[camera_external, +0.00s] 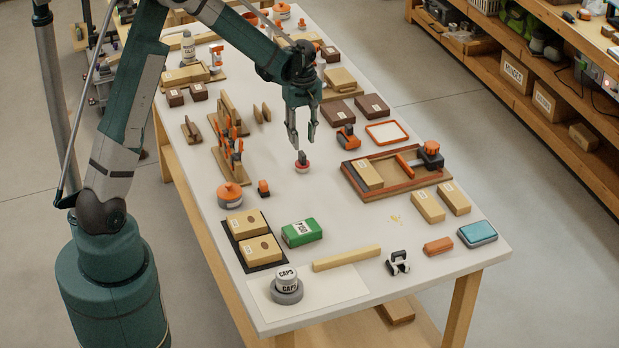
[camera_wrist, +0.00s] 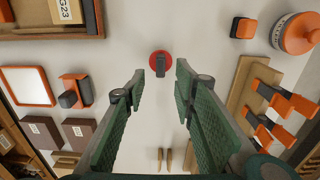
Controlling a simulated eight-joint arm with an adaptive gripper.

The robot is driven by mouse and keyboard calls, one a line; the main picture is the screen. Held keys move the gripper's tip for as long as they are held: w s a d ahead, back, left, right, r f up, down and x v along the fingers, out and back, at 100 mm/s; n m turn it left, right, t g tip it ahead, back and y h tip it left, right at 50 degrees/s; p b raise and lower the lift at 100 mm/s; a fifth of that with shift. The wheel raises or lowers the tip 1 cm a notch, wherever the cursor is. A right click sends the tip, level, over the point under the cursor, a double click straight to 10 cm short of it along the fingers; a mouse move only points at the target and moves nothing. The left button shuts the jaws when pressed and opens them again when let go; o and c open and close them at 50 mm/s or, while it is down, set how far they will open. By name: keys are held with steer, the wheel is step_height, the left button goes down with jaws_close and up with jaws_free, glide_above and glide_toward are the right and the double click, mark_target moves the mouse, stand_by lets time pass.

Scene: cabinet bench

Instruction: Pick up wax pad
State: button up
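A small round red pad with a dark upright grip, which looks like the wax pad (camera_external: 302,163), stands on the bare white tabletop. It also shows in the wrist view, where the wax pad (camera_wrist: 160,63) lies between and just beyond my fingertips. My gripper (camera_external: 302,142) is above it, pointing down, with its fingers apart and nothing between them. In the wrist view my gripper (camera_wrist: 160,82) has both green fingers spread wide, one on each side of the pad. No label on the pad can be read.
A wooden rack with orange clamps (camera_external: 230,153) stands left of the pad. An orange-lidded round tin (camera_external: 230,194) and a small orange block (camera_external: 263,188) lie front left. A wooden tray (camera_external: 350,179) is to the right. The table around the pad is clear.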

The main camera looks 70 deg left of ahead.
mark_target(302, 153)
steer(key=shift+f, duration=0.9)
steer(key=shift+f+b, duration=0.5)
steer(key=shift+f, duration=2.1)
jaws_close()
